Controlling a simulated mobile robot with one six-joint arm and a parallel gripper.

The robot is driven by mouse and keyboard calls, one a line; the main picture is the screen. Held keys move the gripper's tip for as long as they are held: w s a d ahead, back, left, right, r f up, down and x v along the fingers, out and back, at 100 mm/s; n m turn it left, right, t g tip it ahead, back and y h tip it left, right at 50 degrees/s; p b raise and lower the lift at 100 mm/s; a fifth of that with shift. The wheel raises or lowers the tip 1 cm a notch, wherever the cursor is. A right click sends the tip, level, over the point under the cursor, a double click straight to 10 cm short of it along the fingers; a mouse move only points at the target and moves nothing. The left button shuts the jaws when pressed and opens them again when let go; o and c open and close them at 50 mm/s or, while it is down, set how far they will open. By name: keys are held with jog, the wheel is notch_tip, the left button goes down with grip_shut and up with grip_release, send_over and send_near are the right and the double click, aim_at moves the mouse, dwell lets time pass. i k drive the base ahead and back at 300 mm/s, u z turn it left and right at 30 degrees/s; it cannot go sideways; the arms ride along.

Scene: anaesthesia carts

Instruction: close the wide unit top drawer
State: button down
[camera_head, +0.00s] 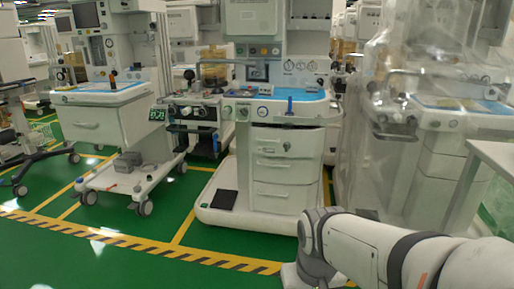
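A white anaesthesia cart stands in the middle with a stack of drawers. Its top drawer (272,147) has a front that looks wider than those below and seems to jut out past them. I cannot tell how far it is open. The middle drawer (272,173) and bottom drawer (272,200) look flush. Another cart at the left has a single broad drawer front (84,130). I cannot tell for certain which cart is the wide unit. My arm comes in from the lower right, in front of the middle cart's base. My gripper is not visible.
A plastic-draped cart (405,150) stands at the right, beside a pale table (495,155). The middle cart's low base (225,215) sticks out at the floor, with a dark pedal (224,199). Green floor (150,270) with yellow-black tape is clear in front.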

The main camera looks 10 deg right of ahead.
aim_at(307, 142)
jog(key=u, duration=0.2)
jog(key=k, duration=0.35)
jog(key=z, duration=0.5)
jog(key=i, duration=1.65)
jog(key=u, duration=0.85)
